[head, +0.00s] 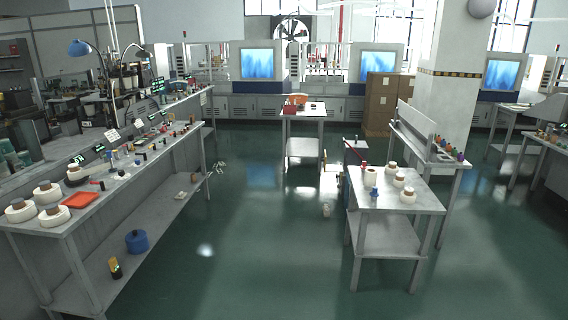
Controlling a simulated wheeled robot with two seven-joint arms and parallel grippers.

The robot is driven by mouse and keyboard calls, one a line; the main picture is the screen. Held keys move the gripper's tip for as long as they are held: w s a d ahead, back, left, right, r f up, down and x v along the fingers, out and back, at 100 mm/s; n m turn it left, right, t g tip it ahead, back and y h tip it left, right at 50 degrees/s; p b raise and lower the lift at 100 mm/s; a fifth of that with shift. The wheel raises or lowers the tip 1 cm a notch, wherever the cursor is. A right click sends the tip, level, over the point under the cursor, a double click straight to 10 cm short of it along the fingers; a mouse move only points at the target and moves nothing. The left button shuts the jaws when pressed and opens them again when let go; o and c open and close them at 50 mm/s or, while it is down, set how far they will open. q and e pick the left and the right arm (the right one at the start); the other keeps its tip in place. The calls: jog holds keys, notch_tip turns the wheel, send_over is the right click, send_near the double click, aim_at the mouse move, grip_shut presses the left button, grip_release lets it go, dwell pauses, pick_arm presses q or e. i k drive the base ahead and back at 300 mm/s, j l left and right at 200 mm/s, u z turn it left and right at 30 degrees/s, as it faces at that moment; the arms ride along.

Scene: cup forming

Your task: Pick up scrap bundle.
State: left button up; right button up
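I cannot pick out the scrap bundle with certainty. Some small pale, thin pieces (220,166) lie on the green floor just right of the left workbench, too small to identify. A small pale item (326,210) is on the floor left of the right metal table; its kind is unclear. Neither of my grippers shows in the head view.
The long left bench (120,190) carries white rolls, an orange tray (80,200) and small tools. The right table (425,197) holds several rolls. A small table (303,112) stands ahead, with brown boxes (381,105) behind right. The floor between is mostly open.

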aim_at(325, 211)
jog(key=i+z, duration=0.15)
jog(key=i, duration=3.25)
jog(key=i+z, duration=0.15)
jog(key=i, duration=0.4)
jog(key=i+j+z, duration=0.2)
jog(key=i, duration=0.35)
jog(key=i+j+z, duration=0.15)
jog(key=i, duration=0.4)
